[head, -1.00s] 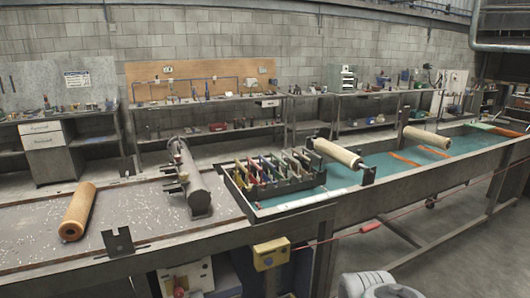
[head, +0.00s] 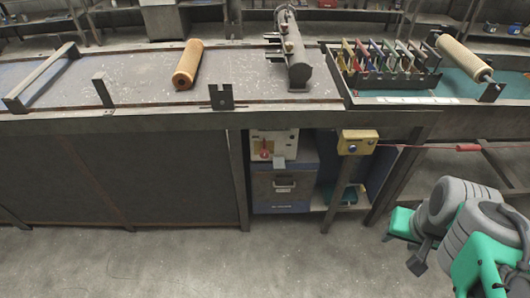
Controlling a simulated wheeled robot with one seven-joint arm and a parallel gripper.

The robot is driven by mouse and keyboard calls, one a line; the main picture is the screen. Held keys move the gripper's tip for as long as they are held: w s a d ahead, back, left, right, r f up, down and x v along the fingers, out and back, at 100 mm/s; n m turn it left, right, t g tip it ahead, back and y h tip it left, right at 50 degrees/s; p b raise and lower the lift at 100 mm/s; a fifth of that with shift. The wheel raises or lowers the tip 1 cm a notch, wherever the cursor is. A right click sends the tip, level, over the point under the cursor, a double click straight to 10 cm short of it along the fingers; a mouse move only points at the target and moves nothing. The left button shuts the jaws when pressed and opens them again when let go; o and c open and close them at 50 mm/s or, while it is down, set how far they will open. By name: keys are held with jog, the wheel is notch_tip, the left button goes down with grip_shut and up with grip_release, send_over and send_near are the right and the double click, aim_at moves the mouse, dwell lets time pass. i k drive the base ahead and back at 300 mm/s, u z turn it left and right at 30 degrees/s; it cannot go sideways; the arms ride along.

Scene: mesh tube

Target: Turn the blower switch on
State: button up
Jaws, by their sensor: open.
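Under the bench is a white control box (head: 274,142) with a red part (head: 265,154) on its front and a grey flap or lever at its lower edge. It is the likely blower switch, but no label is readable and its on or off position cannot be told.
The bench edge (head: 150,121) overhangs the white box. A blue-and-grey cabinet (head: 282,190) stands below it, and a slanted bench leg (head: 343,190) is to its right. A red cord (head: 430,148) runs right from the yellow box. The floor (head: 290,265) in front is clear.

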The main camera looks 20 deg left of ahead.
aim_at(264, 154)
jog(key=z, duration=0.05)
jog(key=k, duration=0.65)
jog(key=u, duration=0.85)
jog(key=i, duration=0.95)
jog(key=u, duration=1.2)
jog(key=i, duration=0.35)
jog(key=u, duration=0.45)
